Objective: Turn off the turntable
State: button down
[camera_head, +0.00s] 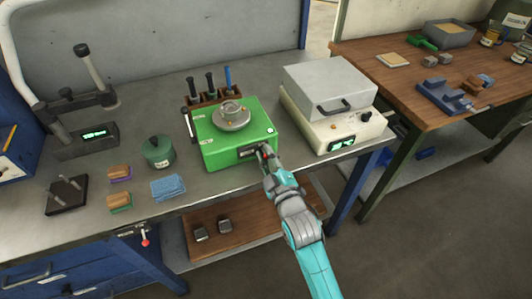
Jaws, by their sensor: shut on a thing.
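The turntable looks to be the green box (222,150) on the grey workbench, with a round metal disc (231,117) on its top. A dark display or panel (248,153) sits on its front face, and no lit digits can be made out there. My gripper (265,156) reaches in from the lower right to the right part of that front face. It is shut on a small front control, which the fingers mostly hide. A small red spot shows by the fingertips. The control's position cannot be made out.
A cream hotplate-like device (335,131) with a lit green display stands close to the right. A tool rack (207,97) is behind the box. A green round canister (157,152), a blue cloth (168,188) and brushes (119,172) lie left. A wooden-topped bench (405,78) stands at right.

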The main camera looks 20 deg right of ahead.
jog(key=shift+a+f+t, duration=0.1)
jog(key=shift+f+t, duration=0.2)
jog(key=shift+t, duration=0.4)
jog(key=shift+f+t, duration=0.25)
jog(key=shift+t, duration=0.45)
jog(key=shift+f, duration=0.1)
jog(key=c, duration=1.1)
grip_release()
jog(key=shift+s+f, duration=0.2)
jog(key=shift+s, duration=0.35)
jog(key=s, duration=1.2)
jog(key=shift+s, duration=0.1)
